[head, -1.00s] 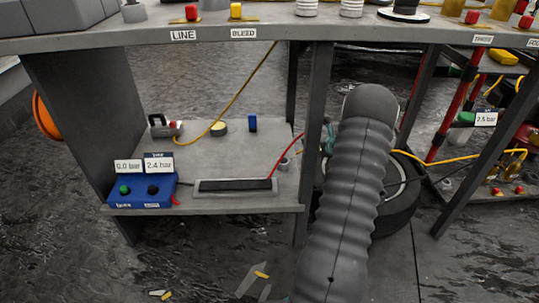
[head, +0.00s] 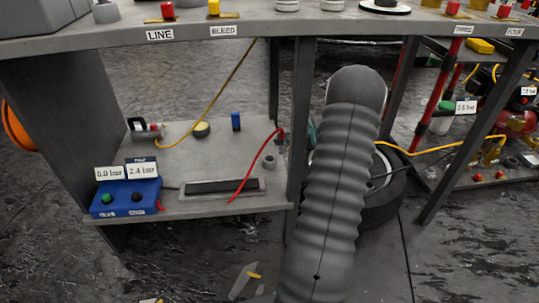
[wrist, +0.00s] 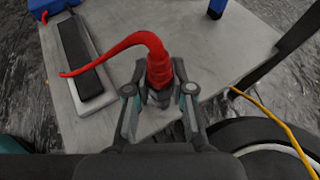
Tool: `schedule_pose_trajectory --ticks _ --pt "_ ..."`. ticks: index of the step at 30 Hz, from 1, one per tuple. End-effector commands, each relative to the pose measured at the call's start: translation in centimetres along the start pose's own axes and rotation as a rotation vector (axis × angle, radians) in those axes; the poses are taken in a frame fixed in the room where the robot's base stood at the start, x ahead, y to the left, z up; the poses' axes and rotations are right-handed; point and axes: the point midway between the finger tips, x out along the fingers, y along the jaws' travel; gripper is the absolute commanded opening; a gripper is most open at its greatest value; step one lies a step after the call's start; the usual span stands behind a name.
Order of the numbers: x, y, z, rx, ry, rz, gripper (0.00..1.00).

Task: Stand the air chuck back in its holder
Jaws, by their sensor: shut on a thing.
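The air chuck (wrist: 160,72), a red ribbed piece with a curved red hose, is between the fingers of my gripper (wrist: 160,95) in the wrist view. My gripper is shut on it above the lower shelf's right end. In the head view the red chuck (head: 281,133) shows just left of the table post, and its hose curves down to the left over the shelf. A small grey round cup, apparently the holder (head: 269,161), stands on the shelf below the chuck. The chuck looks apart from it. My fingers are mostly hidden behind the post and arm.
The lower shelf (head: 215,165) carries a blue gauge box (head: 125,197), a dark-topped tray (head: 205,188), a blue block (head: 236,121) and a yellow-topped puck (head: 201,130). A table post (head: 299,100) and a tyre (head: 385,205) stand close on the right.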

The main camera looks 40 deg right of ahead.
Motion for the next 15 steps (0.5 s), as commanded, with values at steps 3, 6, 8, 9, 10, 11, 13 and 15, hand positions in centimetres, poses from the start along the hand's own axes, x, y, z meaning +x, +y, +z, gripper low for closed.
schedule_pose_trajectory --ticks 3,6,8,9,10,11,13,15 --pt "2.8 0.6 -0.5 0.0 0.0 0.004 0.0" --pt "4.3 0.8 -0.7 0.001 -0.001 0.002 0.0" --pt "4.9 0.9 -0.8 0.0 -0.001 0.002 0.0" --pt "5.1 0.9 -0.8 -0.001 0.0 0.001 0.0" --pt "5.2 0.9 -0.8 -0.001 0.0 0.001 0.0" --pt "5.3 0.9 -0.8 -0.001 0.0 0.0 0.0" --pt "5.5 0.9 -1.1 0.0 0.0 -0.001 0.0" --pt "5.8 0.9 -1.7 0.001 0.0 -0.001 0.0"
